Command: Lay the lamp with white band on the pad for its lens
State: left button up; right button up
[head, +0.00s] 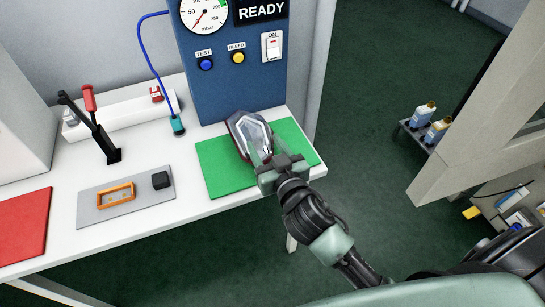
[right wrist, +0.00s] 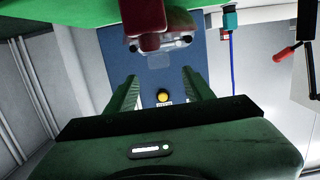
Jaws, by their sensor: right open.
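A tail lamp (head: 243,131) with a clear, pale lens and dark red edges is on the green pad (head: 221,180), near its back edge. I cannot make out a white band on it. My right gripper (head: 266,148) is at the near right side of the lamp, its fingers open and low over the pad. In the right wrist view the lamp (right wrist: 147,17) shows red, beyond the open fingertips of the right gripper (right wrist: 161,84), with nothing between them. The fingers hide part of the lamp in the head view. My left gripper is out of view.
A blue test panel (head: 238,85) stands behind the pad.

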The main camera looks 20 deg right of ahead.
jog(key=s, duration=0.5)
jog(key=shift+r, duration=0.4)
